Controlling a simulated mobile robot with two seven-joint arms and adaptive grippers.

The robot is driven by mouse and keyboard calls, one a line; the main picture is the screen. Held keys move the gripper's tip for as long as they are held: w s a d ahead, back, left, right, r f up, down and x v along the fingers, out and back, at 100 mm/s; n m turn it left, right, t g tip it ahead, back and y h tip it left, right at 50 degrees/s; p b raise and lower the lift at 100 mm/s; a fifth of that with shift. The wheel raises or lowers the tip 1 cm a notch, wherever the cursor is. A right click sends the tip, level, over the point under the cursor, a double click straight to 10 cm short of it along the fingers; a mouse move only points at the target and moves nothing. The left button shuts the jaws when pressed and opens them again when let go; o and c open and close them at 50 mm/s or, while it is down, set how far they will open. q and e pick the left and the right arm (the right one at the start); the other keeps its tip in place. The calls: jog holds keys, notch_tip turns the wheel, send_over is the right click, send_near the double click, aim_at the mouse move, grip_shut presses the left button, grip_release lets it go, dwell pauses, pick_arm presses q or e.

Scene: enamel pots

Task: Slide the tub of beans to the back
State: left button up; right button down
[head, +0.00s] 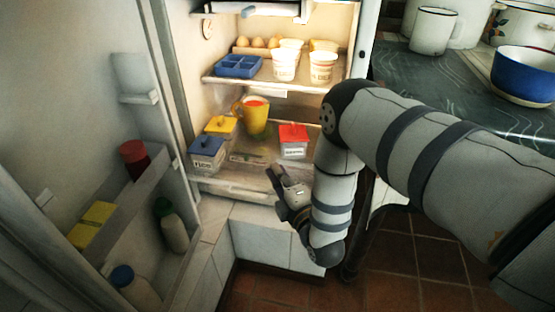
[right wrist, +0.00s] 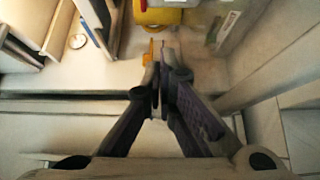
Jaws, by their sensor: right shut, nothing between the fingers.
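Three lidded tubs stand on the lower fridge shelf in the head view. One has a red lid (head: 293,140), with a label on its front too small to read surely. One has a blue lid (head: 207,152) and a label that seems to read "rice". One has a yellow lid (head: 220,127), partly hidden behind the blue one. I cannot tell for certain which holds beans. My right gripper (head: 274,175) is shut and empty, in front of the shelf, below and left of the red-lidded tub and apart from it. Its shut fingertips (right wrist: 160,52) show in the right wrist view. My left gripper is out of view.
A yellow pitcher (head: 256,116) stands behind, between the tubs. The upper shelf (head: 250,83) holds a blue tray (head: 239,66), eggs and white cups. The open fridge door (head: 75,150) with bottles is at left. A counter (head: 440,85) is at right.

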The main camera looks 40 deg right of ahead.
aim_at(288, 148)
jog(key=w+d, duration=0.2)
jog(key=w+d+b, duration=0.1)
jog(key=w, duration=0.1)
jog(key=shift+w+d, duration=0.3)
jog(key=shift+d, duration=0.1)
jog(key=w+d, duration=0.2)
jog(key=d, duration=0.1)
jog(key=w+d, duration=0.1)
jog(key=shift+d+b, duration=0.35)
jog(key=shift+b, duration=0.05)
